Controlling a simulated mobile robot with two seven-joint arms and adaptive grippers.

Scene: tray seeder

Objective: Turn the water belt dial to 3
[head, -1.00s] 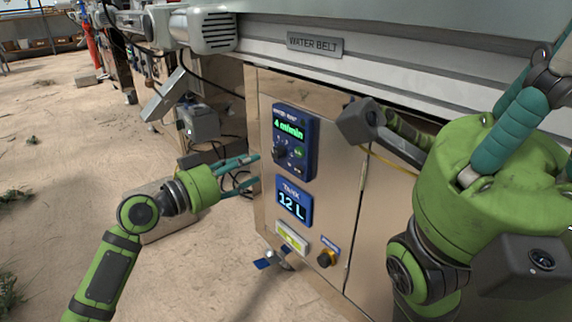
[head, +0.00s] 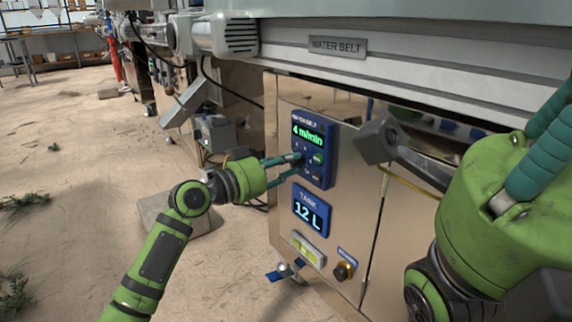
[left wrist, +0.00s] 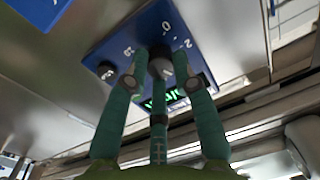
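The blue water belt panel (head: 322,172) is on the cabinet front, with a green display (head: 309,136) reading 4 m/min. Its dark dial (left wrist: 160,64) shows in the left wrist view between my left fingertips, with white marks around it; in the head view the fingers cover it.
A blue tank panel (head: 310,210) reading 12 L, a level gauge (head: 307,248) and a black knob (head: 344,271) are below. A WATER BELT sign (head: 338,46) is on the rail above. A grey angled arm (head: 405,155) stands out right of the panel. Open floor lies left.

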